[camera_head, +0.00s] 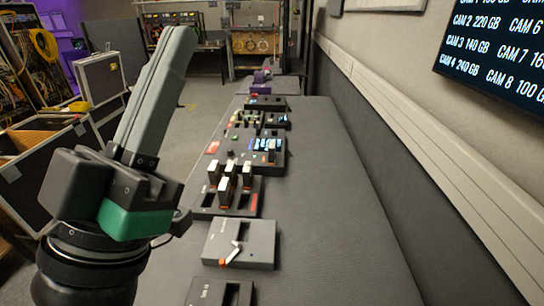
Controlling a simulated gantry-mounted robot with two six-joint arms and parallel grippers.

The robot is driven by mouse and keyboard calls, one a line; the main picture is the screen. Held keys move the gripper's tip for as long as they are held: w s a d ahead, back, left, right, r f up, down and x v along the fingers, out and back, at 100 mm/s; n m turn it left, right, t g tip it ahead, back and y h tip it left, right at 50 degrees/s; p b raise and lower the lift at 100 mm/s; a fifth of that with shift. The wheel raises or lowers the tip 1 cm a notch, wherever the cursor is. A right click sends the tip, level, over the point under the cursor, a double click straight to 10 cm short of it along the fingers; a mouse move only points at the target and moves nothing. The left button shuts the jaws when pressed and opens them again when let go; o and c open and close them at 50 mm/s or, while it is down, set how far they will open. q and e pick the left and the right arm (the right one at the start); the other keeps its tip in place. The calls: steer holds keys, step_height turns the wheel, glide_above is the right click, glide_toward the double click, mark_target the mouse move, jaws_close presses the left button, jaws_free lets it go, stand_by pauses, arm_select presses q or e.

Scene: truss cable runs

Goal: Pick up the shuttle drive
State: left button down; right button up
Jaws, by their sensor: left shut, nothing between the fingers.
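My left gripper (178,45) is large in the left foreground, pointing up and away, with its long grey fingers together and nothing between them. It is in the air left of the grey bench. Several small upright drives with white tops (228,170) stand in a dark slotted dock (243,208) on the bench, to the right of my gripper and apart from it. I cannot tell which of them, if any, is the shuttle drive. My right gripper is not in view.
A grey box with an orange-tipped lever (231,254) sits nearer on the bench (335,210), with another dark unit (222,292) at the bottom edge. Devices with lit screens (266,143) stand farther back. The bench's right side is clear. Open cases (50,150) stand left.

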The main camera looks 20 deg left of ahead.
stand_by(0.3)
arm_select(q)
steer(key=shift+c, duration=2.4)
jaws_free()
